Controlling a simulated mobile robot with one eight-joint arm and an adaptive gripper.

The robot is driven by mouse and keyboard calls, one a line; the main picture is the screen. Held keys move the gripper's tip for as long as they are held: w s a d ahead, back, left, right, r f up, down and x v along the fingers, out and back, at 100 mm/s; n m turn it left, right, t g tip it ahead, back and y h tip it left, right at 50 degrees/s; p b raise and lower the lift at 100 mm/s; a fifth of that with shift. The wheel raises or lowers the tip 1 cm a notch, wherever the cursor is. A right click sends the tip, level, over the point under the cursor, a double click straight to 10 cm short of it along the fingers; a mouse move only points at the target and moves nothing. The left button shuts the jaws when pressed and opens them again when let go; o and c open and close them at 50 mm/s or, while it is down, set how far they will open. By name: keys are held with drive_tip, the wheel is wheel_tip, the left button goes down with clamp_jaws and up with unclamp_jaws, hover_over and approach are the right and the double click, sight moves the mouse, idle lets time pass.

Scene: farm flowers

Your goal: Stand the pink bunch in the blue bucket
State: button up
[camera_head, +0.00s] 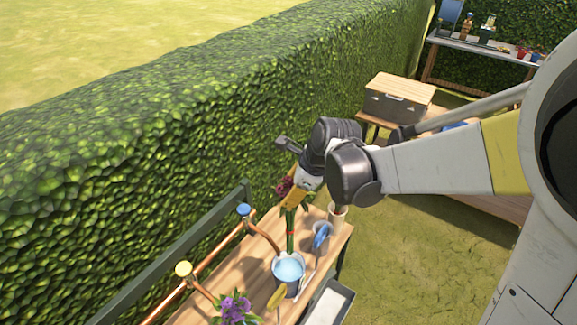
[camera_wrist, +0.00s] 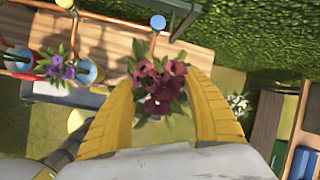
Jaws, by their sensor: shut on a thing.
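The pink bunch (camera_head: 291,232) hangs upright from my gripper (camera_head: 294,192), its green stems tied with a red band. In the wrist view, its dark pink blooms (camera_wrist: 158,84) sit between the two yellow fingers of my gripper (camera_wrist: 166,95), which is shut on it. The blue bucket (camera_head: 289,283) stands on the wooden bench with a light blue inside. The stem ends show just behind its rim in the head view; their height above the bench is hard to tell. In the wrist view, the bucket (camera_wrist: 90,72) is left of the blooms, apart from them.
A purple bunch (camera_head: 235,309) stands near the bench's front. A copper pipe with a blue knob (camera_head: 243,209) and a yellow knob (camera_head: 183,268) runs along the hedge side. A beige pot (camera_head: 338,214) and a blue-handled tool (camera_head: 321,236) are right of the stems.

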sight(291, 238)
drive_tip(key=shift+s+a+r, duration=0.1)
drive_tip(key=shift+s+a, duration=0.1)
drive_tip(key=shift+s, duration=0.1)
drive_tip(key=shift+s+a+f, duration=0.1)
drive_tip(key=shift+f, duration=0.15)
drive_tip(key=shift+w+f+b, duration=0.15)
drive_tip(key=shift+f+b, duration=0.3)
drive_tip(key=shift+f, duration=0.1)
drive_tip(key=shift+w+f+b, duration=0.15)
drive_tip(key=shift+f+b, duration=0.3)
drive_tip(key=shift+f, duration=0.1)
wheel_tip(291, 238, down, 20)
drive_tip(key=b, duration=1.7)
drive_tip(key=shift+f, duration=0.1)
drive_tip(key=o, duration=1.4)
drive_tip(key=shift+s, duration=0.1)
drive_tip(key=shift+o, duration=0.2)
drive_tip(key=v, duration=1.2)
